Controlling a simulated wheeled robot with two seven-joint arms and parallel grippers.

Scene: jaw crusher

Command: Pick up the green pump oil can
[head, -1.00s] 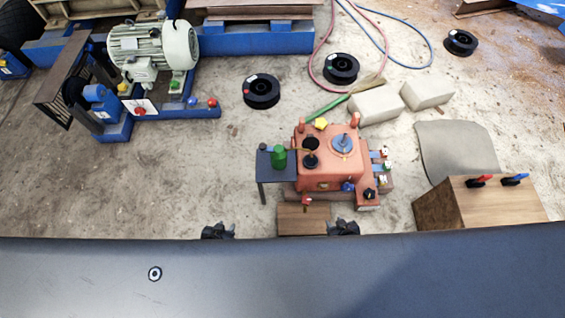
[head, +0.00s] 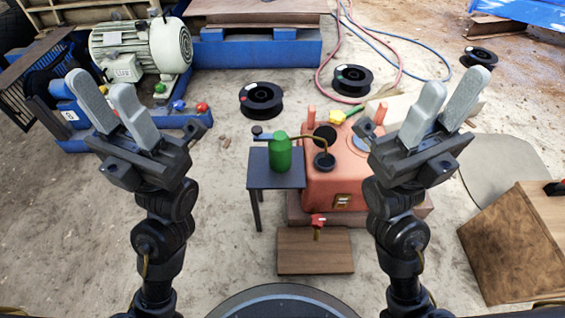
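The green pump oil can (head: 281,156) stands upright on a small dark side table (head: 260,178) in the head view. Its thin spout curves to the right over the orange machine (head: 329,188). My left gripper (head: 97,94) is raised at the left, well apart from the can, with its two grey fingers spread. My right gripper (head: 446,103) is raised at the right, in front of part of the orange machine, also with its fingers spread. Both grippers are empty. Neither touches the can.
A wooden block (head: 314,252) lies on the floor before the orange machine. A wooden box (head: 520,240) stands at the right. A grey motor (head: 138,50) on a blue frame is at upper left. Black reels (head: 261,98) lie behind. Floor left of the table is clear.

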